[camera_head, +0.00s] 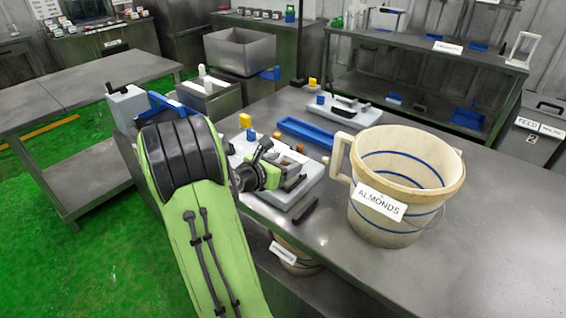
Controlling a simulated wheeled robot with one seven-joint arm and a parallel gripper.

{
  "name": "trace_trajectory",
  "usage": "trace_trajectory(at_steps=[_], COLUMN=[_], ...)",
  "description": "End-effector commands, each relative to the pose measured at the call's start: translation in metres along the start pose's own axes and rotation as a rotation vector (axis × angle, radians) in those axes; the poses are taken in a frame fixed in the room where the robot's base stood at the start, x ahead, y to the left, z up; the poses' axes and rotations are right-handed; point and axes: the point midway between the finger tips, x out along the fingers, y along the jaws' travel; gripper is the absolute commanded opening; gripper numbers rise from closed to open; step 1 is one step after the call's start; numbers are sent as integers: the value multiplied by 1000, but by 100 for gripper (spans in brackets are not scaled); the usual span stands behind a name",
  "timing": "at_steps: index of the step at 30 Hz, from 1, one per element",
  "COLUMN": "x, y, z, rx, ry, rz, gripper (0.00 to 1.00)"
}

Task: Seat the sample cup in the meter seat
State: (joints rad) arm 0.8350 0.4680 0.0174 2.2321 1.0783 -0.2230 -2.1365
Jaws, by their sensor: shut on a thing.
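My gripper (285,178) is low over a pale, flat device (309,191) on the near left part of the steel table. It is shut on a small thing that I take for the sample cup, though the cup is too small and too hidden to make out. The meter seat cannot be told apart for sure; the gripper and wrist cover part of the device. I cannot tell whether the held thing touches it.
A large cream bucket labelled ALMONDS (383,225) stands right of the gripper. A blue tray (305,133) and a second pale device (343,111) lie behind. A black bar (305,211) lies near the front edge. The table's right side is clear.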

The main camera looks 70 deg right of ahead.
Motion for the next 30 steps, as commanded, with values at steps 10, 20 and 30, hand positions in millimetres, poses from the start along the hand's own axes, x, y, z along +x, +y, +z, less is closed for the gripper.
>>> trace_trajectory(at_steps=[10, 20, 30], x=[1, 1, -12], y=[0, 0, 1], z=[-2, -3, -3], rx=[0, 0, -3], ry=[-1, 0, 3], rz=[-1, -1, 3], gripper=[25, 96, 96])
